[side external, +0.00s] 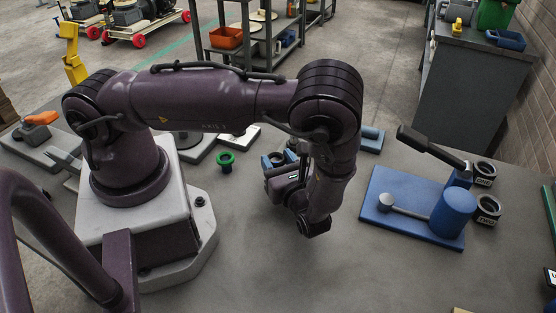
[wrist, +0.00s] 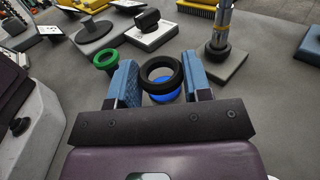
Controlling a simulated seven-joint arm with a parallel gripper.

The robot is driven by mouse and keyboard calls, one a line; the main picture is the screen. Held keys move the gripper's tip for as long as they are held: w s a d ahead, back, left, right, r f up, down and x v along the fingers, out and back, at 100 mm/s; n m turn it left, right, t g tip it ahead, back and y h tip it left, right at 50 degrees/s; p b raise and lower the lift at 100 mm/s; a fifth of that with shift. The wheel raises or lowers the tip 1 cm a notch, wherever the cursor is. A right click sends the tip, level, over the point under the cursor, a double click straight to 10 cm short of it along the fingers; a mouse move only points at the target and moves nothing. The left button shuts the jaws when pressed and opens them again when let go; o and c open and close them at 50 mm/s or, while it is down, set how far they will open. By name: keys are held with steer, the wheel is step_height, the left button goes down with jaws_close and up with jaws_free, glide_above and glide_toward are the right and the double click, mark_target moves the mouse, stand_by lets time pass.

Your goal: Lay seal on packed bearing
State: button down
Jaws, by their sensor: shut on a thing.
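My gripper (wrist: 161,78) has its blue jaw pads on either side of a black ring (wrist: 151,67), which looks like the seal, and is shut on it. A round blue surface (wrist: 163,97) shows below the ring in the wrist view; I cannot tell whether it belongs to the ring or lies under it. In the side view my gripper (side external: 280,160) hangs over the table right of a green flanged ring (side external: 226,158), with the held ring mostly hidden by the wrist. I cannot single out the packed bearing with certainty; another dark ring (wrist: 216,53) sits around a post's foot.
The grey plate (wrist: 228,68) with the post stands ahead right in the wrist view. The table front (side external: 320,275) is clear.

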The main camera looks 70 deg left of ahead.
steer(key=shift+f, duration=0.1)
steer(key=shift+f, duration=0.5)
steer(key=shift+f, duration=0.15)
stand_by(0.4)
jaws_free()
stand_by(0.4)
steer(key=shift+d, duration=0.1)
steer(key=shift+w+d, duration=0.1)
steer(key=shift+d, duration=4.3)
